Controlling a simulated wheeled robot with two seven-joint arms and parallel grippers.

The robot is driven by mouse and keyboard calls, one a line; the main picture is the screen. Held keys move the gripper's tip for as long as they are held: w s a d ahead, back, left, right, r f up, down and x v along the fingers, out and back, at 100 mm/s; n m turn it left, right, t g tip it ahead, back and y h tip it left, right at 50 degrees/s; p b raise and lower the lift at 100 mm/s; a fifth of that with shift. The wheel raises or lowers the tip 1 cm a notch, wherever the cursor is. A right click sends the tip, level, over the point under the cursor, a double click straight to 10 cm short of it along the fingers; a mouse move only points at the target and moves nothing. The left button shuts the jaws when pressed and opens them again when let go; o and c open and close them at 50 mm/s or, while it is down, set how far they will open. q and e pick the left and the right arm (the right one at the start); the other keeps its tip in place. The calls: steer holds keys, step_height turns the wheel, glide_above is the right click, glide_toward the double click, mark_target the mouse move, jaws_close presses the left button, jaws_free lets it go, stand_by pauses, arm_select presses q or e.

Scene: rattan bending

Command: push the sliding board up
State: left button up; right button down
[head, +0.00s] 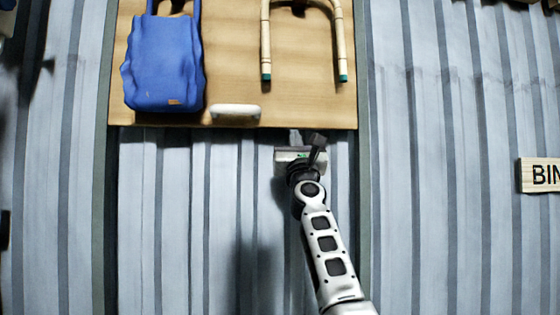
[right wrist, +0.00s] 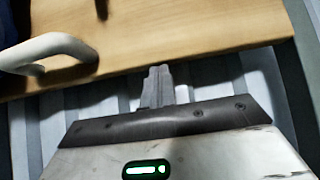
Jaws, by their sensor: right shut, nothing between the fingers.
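The sliding board (head: 230,65) is a light wooden panel at the top of the head view, between two dark vertical rails. A white handle (head: 236,111) is fixed near its lower edge, left of my right gripper. In the right wrist view the board (right wrist: 200,25) spans the top, with the handle (right wrist: 50,47) at left. My right gripper (head: 316,143) is shut and empty, just below the board's lower edge. Its fingertips (right wrist: 158,72) point at that edge in the right wrist view; I cannot tell whether they touch it. My left gripper is not in view.
A blue bag (head: 163,62) and a bent rattan piece (head: 342,40) with green ends hang on the board. Grey corrugated wall (head: 440,200) lies behind. A wooden sign (head: 540,175) lettered "BIN" is at the right edge. Below the board the space is clear except for my arm.

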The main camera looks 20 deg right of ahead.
mark_target(294, 104)
steer(key=shift+h, duration=0.3)
step_height(294, 104, up, 6)
steer(key=p, duration=0.3)
steer(key=shift+s+r, duration=0.1)
steer(key=shift+r+p, duration=0.4)
steer(key=shift+r, duration=0.15)
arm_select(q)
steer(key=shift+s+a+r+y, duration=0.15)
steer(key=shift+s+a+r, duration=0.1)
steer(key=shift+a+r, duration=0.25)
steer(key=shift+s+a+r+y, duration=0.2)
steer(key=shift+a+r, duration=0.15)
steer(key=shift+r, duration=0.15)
arm_select(e)
steer(key=shift+r, duration=0.2)
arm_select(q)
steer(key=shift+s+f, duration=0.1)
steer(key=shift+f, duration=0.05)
arm_select(e)
steer(key=shift+f, duration=0.1)
